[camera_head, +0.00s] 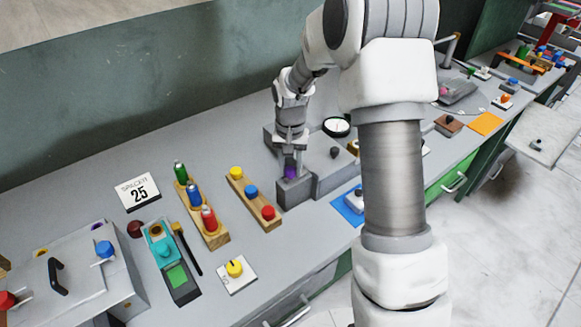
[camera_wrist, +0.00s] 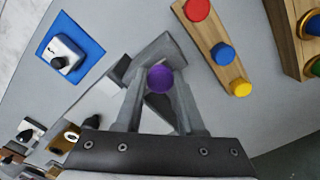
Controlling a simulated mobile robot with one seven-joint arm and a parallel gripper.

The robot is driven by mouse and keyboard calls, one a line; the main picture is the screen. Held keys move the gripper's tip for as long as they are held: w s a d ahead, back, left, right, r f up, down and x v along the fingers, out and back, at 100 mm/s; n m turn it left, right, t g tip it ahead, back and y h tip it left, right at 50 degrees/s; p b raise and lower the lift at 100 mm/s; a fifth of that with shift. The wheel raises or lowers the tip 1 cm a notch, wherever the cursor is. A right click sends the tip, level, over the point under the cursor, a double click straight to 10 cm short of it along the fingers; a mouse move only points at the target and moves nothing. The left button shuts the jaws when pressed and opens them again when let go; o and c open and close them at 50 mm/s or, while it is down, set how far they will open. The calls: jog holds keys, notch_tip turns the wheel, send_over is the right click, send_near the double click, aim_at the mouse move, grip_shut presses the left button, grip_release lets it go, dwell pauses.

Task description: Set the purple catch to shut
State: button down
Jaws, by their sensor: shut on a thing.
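The purple catch (camera_head: 290,172) is a round purple knob on a grey press block (camera_head: 296,192) on the bench. In the wrist view the purple catch (camera_wrist: 160,79) sits between the two fingers of my gripper (camera_wrist: 160,95). In the head view my gripper (camera_head: 290,160) points down onto the catch from above, shut on it. The fingers hide part of the catch's sides, and I cannot tell its setting.
Left of the press is a wooden strip with red, blue and yellow knobs (camera_head: 252,199). A wooden holder with small bottles (camera_head: 202,212) stands further left. A blue mat with a white switch box (camera_head: 350,204) lies to the right. A round white dial (camera_head: 337,127) is behind.

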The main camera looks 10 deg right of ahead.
aim_at(302, 172)
jog(key=shift+w+d+r, duration=0.1)
jog(key=shift+w+d, duration=0.3)
jog(key=shift+d, duration=0.45)
jog(key=shift+w+d, duration=0.35)
jog(key=shift+d, duration=0.45)
jog(key=c, duration=0.5)
grip_release()
jog(key=shift+d, duration=0.1)
notch_tip(302, 172, up, 17)
jog(key=shift+r, duration=0.2)
